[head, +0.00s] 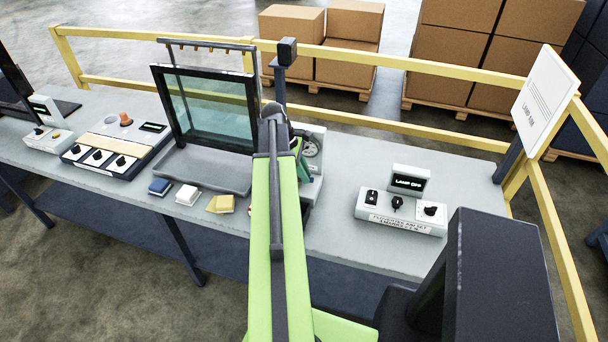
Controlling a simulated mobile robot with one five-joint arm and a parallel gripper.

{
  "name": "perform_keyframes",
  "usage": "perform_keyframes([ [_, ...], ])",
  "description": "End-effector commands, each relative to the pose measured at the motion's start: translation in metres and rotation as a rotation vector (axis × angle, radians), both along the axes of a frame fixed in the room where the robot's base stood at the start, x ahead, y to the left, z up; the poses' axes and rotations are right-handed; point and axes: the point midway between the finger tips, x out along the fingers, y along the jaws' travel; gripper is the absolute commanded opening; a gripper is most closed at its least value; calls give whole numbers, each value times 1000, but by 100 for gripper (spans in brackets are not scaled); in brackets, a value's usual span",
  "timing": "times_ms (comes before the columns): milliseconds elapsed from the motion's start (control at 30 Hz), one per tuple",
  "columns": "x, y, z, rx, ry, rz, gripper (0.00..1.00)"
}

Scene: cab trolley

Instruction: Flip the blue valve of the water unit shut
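A light grey unit with a round dial (312,148) stands on the bench just right of my raised green arm. It is likely the water unit, but no label on it can be read. My arm covers its left part. I cannot make out a blue valve on it; the valve may be hidden behind the arm. My gripper and its fingertips do not show, as my arm's upper link blocks the view there.
A lamp panel (401,211) with a "LAMP OFF" display sits right on the bench. Left are a glass screen (208,108) over a grey tray, blue, white and yellow blocks, and a knob panel (118,145). A yellow rail (400,126) runs behind.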

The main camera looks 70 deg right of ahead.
Motion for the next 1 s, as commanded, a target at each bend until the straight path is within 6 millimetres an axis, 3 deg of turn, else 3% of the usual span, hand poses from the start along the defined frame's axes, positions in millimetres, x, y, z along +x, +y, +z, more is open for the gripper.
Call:
perform_keyframes([
  [100, 0, 0, 0, 0, 0, 0, 0],
  [733, 0, 5, 0, 1, -1, -138, 0],
  [767, 0, 5, 0, 1, -1, -138, 20],
  [800, 0, 5, 0, 1, -1, -137, 25],
  [900, 0, 5, 0, 1, -1, -137, 38],
  [1000, 0, 5, 0, 0, -1, -135, 40],
])
